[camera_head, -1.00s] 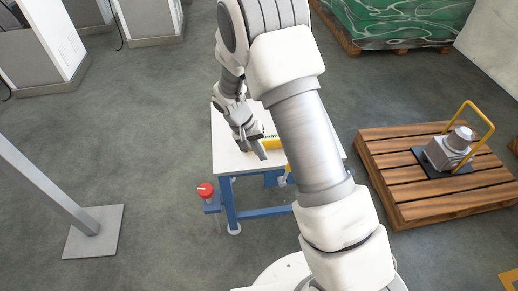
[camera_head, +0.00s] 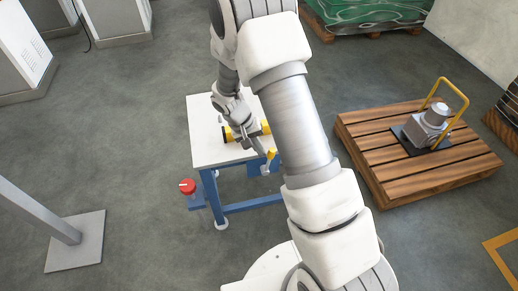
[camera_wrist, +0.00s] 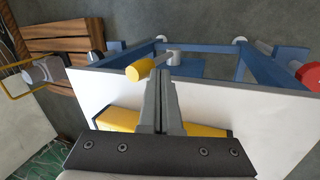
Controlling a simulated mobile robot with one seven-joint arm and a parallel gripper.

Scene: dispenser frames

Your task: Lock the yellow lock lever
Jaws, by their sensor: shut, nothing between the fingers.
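The yellow lock lever (camera_head: 270,155) shows at the table's front edge in the head view, just right of my fingertips. In the wrist view the yellow lever (camera_wrist: 139,70) has a rounded end and joins a grey pivot (camera_wrist: 173,58). My gripper (camera_head: 259,149) is shut and empty, tilted down over the table's front edge. In the wrist view my fingertips (camera_wrist: 160,74) appear right beside the lever; I cannot tell whether they touch. A yellow cylinder (camera_wrist: 118,119) lies on the white tabletop (camera_wrist: 90,88), partly hidden behind my fingers.
A red button (camera_head: 187,186) stands on a blue post at the table's left front. A wooden pallet (camera_head: 400,150) with a grey machine (camera_head: 428,125) lies to the right. A grey pole's base plate (camera_head: 75,242) is at the left. Open floor lies between them.

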